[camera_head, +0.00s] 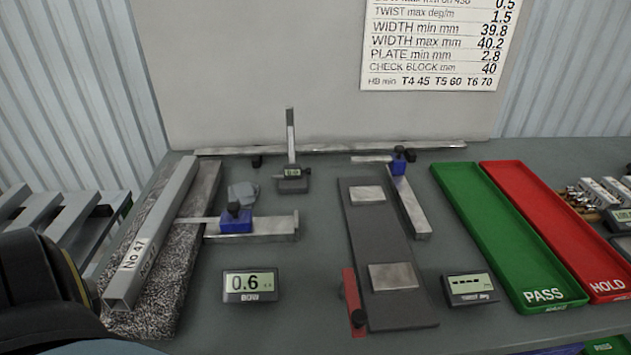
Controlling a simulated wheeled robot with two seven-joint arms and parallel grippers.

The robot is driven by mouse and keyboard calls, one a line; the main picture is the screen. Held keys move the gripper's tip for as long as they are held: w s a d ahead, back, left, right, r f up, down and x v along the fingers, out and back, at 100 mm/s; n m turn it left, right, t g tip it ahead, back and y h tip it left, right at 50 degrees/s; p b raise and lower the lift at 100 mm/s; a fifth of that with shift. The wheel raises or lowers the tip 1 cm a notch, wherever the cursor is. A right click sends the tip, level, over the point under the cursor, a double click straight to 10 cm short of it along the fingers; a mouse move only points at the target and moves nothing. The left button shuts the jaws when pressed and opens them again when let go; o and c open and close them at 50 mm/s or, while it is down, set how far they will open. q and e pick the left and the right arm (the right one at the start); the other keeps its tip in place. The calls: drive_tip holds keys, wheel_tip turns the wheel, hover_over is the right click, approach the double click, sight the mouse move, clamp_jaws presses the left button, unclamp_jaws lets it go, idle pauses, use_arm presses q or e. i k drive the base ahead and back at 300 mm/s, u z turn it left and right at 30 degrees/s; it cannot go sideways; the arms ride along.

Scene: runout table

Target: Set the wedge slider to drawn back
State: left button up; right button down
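A narrow red slider strip (349,289) with a dark knob (358,317) at its near end lies along the left edge of a dark plate (381,245). It looks like the wedge slider, though no label marks it. The plate carries two bare metal pads, a far one (367,195) and a near one (393,276). The strip's far end reaches to about the left side of the near pad; whether it touches the pad is hard to tell. Neither gripper shows. A dark rounded part at the lower left appears to be mine.
A square tube (150,235) marked No 47 lies on a speckled slab at left. A display (250,285) reads 0.6; another (470,289) shows dashes. Green PASS (497,235) and red HOLD (560,230) trays lie right. Blue-clamped bars flank the plate. Bare table lies between display and plate.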

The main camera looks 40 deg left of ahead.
sight(233, 220)
drive_tip(key=z, duration=0.6)
drive_tip(key=k, duration=0.65)
drive_tip(key=u, duration=1.3)
